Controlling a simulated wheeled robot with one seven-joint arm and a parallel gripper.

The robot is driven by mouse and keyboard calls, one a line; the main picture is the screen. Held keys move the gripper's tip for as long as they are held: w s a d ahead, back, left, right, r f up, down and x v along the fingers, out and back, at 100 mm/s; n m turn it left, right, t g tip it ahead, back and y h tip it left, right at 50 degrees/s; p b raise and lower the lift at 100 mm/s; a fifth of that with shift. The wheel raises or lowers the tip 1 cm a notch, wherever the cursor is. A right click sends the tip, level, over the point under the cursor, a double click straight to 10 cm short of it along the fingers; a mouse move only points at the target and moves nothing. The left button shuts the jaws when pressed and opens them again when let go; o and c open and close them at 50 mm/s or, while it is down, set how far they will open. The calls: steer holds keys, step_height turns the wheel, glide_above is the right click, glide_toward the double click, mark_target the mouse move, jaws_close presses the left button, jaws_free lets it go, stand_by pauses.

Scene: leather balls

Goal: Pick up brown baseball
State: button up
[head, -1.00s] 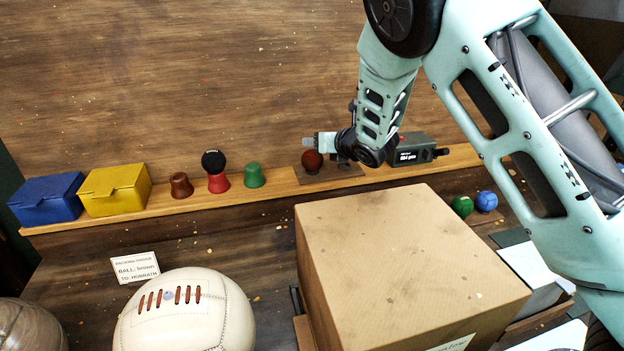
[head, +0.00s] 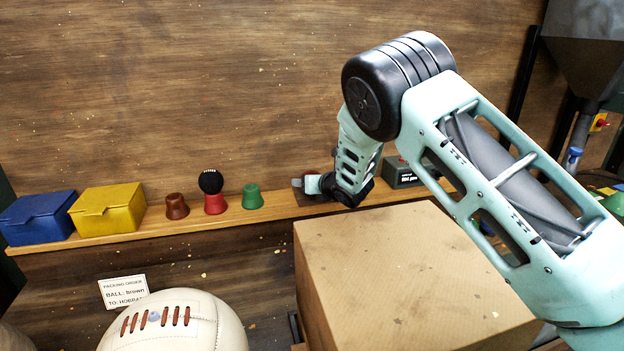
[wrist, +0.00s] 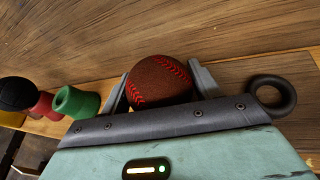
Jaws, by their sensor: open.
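The brown baseball (wrist: 158,82) with red stitching shows in the wrist view, between the two grey fingers of my gripper (wrist: 160,88). The fingers are open, one on each side of the ball; I cannot tell whether either touches it. In the head view my gripper (head: 314,186) is over the wooden shelf (head: 275,211), and the ball is hidden there behind the gripper and wrist. A flat dark base (head: 297,196) shows beside the gripper.
A green stand (head: 252,196), a black ball (head: 211,181) on a red stand (head: 215,204) and a brown stand (head: 177,206) are to the left. A yellow box (head: 108,210) and blue box (head: 38,219) stand farther left. A large carton (head: 400,265) is in front.

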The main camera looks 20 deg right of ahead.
steer(key=shift+w+a+f, duration=0.1)
steer(key=shift+w+f, duration=0.05)
steer(key=shift+w, duration=0.15)
steer(key=c, duration=0.6)
steer(key=shift+c, duration=0.2)
